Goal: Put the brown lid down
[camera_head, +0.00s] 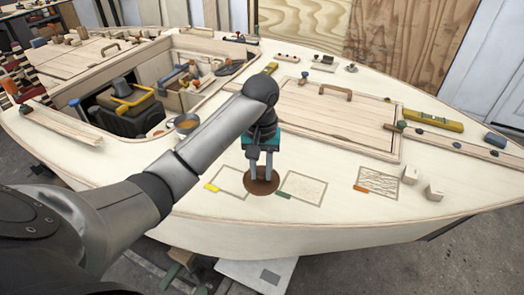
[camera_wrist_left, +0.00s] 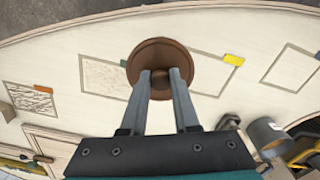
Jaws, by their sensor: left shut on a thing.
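The brown lid (camera_head: 262,187) is a round disc with a small knob, at the front middle of the deck in the head view. My left gripper (camera_head: 261,177) points down over it, with its fingers shut on the knob. In the left wrist view the lid (camera_wrist_left: 163,62) shows beyond the fingers (camera_wrist_left: 161,78), which close around its knob. The lid lies between two outlined rectangles, overlapping the edge of the yellow-tabbed one. I cannot tell whether it touches the deck or hangs just above it. My right gripper is not in view.
The yellow-tabbed outline (camera_head: 231,181) is left of the lid, the green-tabbed one (camera_head: 304,188) right, and an orange-tabbed one (camera_head: 382,183) farther right. An open cockpit with tools lies at left. A metal cup (camera_head: 187,122) stands by its edge.

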